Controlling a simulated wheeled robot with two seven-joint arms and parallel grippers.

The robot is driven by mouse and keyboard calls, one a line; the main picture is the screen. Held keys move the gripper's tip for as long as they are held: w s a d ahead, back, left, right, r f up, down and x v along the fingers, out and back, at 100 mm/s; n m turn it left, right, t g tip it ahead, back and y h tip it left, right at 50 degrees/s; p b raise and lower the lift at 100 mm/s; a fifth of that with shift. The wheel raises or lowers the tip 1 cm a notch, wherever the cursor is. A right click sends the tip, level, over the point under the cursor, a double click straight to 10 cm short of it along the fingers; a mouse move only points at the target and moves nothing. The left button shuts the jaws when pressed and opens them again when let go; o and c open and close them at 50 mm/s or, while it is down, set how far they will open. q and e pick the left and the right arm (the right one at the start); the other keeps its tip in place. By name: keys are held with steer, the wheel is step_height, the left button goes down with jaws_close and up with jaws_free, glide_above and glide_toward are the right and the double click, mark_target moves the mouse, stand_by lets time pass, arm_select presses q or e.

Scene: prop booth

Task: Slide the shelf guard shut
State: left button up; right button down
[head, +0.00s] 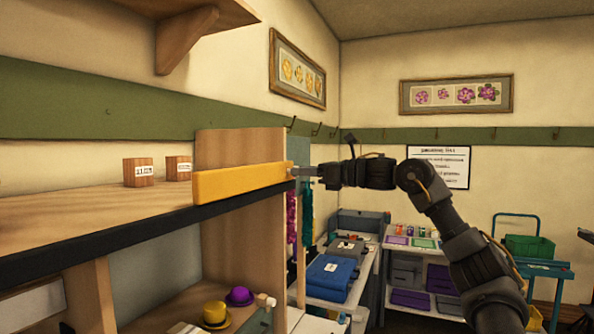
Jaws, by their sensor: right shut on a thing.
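The shelf guard is a yellow-orange bar (238,182) at the right end of the upper shelf's front edge, with a small knob at its right end. My right gripper (297,172) comes in from the right and is shut on the guard at that right end; its fingertips are small in view. The left part of the shelf front (80,245) has no bar along it. My left gripper is not in the head view.
Two small labelled wooden blocks (138,172) stand on the upper shelf behind the front edge. A yellow hat (215,314) and a purple hat (240,296) sit on the lower shelf. A wooden bracket shelf (190,30) overhangs at upper left.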

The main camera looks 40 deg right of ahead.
steer(key=c, duration=1.5)
jaws_free()
steer(key=shift+d+r, duration=0.15)
steer(key=shift+d, duration=0.05)
steer(key=o, duration=0.3)
steer(key=shift+o, duration=0.2)
steer(key=shift+d+f, duration=0.15)
steer(key=shift+f, duration=0.05)
steer(key=b+v, duration=0.2)
steer(key=v, duration=0.8)
steer(key=shift+s+d+b, duration=0.15)
steer(key=shift+s+b, duration=0.15)
steer(key=shift+s, duration=0.05)
steer(key=shift+w, duration=0.1)
